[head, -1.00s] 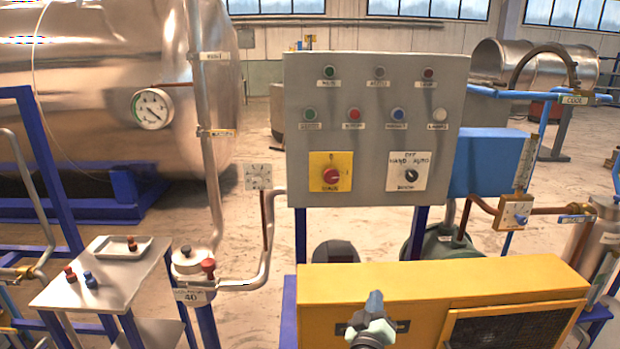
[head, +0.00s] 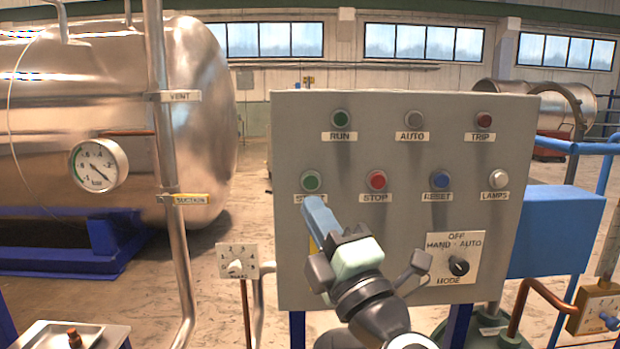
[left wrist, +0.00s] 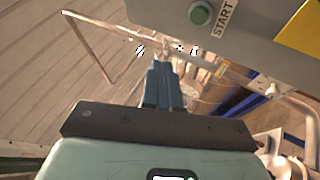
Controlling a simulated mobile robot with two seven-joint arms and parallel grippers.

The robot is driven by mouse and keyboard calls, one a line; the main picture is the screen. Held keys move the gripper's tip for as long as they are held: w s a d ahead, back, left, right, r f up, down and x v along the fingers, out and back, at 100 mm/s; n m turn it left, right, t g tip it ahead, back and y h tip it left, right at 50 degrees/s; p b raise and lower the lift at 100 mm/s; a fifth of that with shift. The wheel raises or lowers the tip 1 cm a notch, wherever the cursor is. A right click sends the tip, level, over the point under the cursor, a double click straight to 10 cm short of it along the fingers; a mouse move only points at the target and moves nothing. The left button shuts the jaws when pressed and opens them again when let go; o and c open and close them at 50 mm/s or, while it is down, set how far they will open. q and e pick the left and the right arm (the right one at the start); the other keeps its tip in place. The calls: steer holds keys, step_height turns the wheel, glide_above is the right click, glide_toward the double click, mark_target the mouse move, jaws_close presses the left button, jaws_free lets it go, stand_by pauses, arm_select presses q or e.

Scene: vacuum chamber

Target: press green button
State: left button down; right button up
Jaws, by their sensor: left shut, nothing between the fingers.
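The green START button (head: 312,181) is at the left of the lower row on the grey control panel (head: 400,148). It also shows at the top of the left wrist view (left wrist: 201,13), with its START label beside it. My left gripper (head: 313,206) is shut and empty, with its blue fingers just below the START button in the head view, partly covering the label. In the left wrist view the fingertips (left wrist: 161,68) show below and left of the button, apart from it. My right gripper is not in view.
Near START are the red STOP button (head: 377,181), blue RESET button (head: 440,181) and white LAMPS button (head: 498,179). The MODE knob (head: 459,266) is lower right. A vertical pipe (head: 160,120) and gauge (head: 99,165) stand left of the panel.

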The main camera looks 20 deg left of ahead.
mark_target(311, 182)
arm_select(q)
steer(key=shift+w+a+r+p, duration=0.1)
steer(key=shift+w+a+p, duration=0.6)
steer(key=shift+w, duration=0.55)
steer(key=shift+w+a+r+p, duration=0.1)
steer(key=shift+w+a+p, duration=0.6)
steer(key=shift+w, duration=0.5)
steer(key=shift+w+a+p, duration=0.55)
steer(key=shift+w+p, duration=0.2)
steer(key=shift+w, duration=0.5)
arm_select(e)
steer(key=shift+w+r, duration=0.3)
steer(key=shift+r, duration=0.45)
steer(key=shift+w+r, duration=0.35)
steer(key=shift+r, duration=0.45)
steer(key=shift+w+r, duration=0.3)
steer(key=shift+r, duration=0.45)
arm_select(q)
steer(key=shift+w, duration=0.1)
steer(key=shift+w+a, duration=0.15)
steer(key=shift+w, duration=0.15)
